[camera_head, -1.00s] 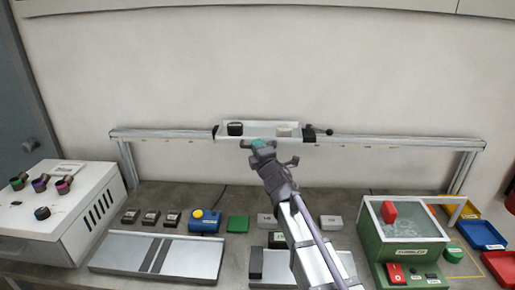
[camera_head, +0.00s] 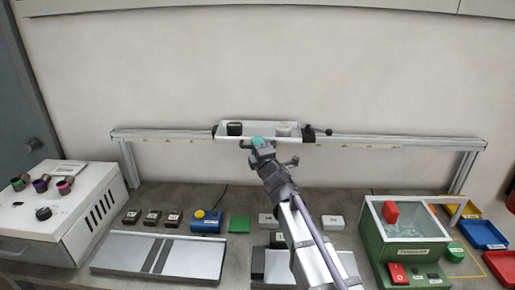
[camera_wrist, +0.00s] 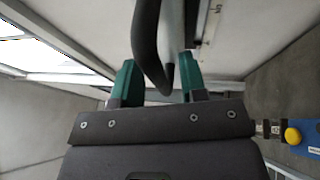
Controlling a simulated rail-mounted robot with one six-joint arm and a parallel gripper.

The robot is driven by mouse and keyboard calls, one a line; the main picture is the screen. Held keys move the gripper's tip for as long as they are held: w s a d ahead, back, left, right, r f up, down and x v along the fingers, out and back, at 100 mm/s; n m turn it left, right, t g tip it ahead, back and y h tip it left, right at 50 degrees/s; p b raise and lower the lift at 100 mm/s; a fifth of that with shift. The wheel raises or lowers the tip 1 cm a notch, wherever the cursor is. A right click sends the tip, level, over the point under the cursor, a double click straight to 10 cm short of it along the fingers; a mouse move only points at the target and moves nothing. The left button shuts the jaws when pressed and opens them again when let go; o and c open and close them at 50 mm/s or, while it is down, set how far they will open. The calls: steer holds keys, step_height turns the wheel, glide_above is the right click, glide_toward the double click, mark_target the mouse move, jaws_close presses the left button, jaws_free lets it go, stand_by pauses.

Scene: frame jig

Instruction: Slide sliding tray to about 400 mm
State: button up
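The sliding tray (camera_head: 262,127) sits on the long rail, near the rail's middle. It carries a dark block (camera_head: 234,129) and a pale block (camera_head: 283,130). My gripper (camera_head: 257,141) is at the tray's front edge, left of the tray's middle. In the wrist view, my gripper's (camera_wrist: 157,76) two teal fingertips stand apart on either side of a dark curved handle (camera_wrist: 146,45). A gap shows on both sides of the handle, so the fingers are not closed on it. In the head view my gripper hides most of this handle.
The rail (camera_head: 400,141) runs clear on both sides of the tray. Below are a control box (camera_head: 60,210), a blue box with a yellow button (camera_head: 206,220) and a green tumbler machine (camera_head: 405,240).

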steer(key=b+v, duration=0.1)
steer(key=v, duration=0.9)
steer(key=shift+s+d+b, duration=0.2)
steer(key=shift+s+b, duration=0.15)
steer(key=shift+b, duration=0.05)
